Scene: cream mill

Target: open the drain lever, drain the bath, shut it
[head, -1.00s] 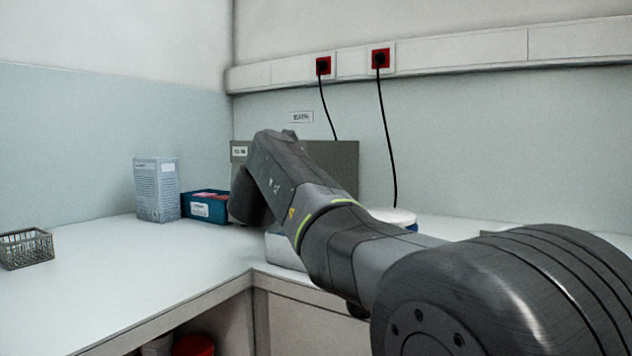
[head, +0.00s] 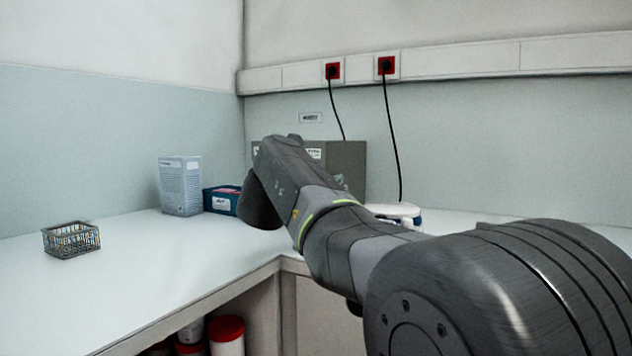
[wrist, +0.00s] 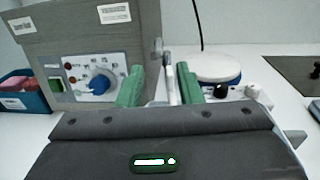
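The bath is a grey box (wrist: 70,45) with a control panel and blue knob in the wrist view. In the head view its grey back part (head: 345,160) shows behind my arm. A slim pale upright piece, possibly the drain lever (wrist: 169,68), stands at the bath's right side, in line with the gap between my fingers. My gripper (wrist: 160,82) has two green fingers standing apart, with space visible on both sides of that piece; contact cannot be told. In the head view my arm hides the gripper.
A blue tub (head: 221,200) and a carton (head: 181,186) stand left of the bath, with a wire basket (head: 71,240) further left. A white-topped round device (wrist: 219,67) is right of my fingers. Red-lidded containers (head: 227,328) sit under the counter. The left counter is mostly clear.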

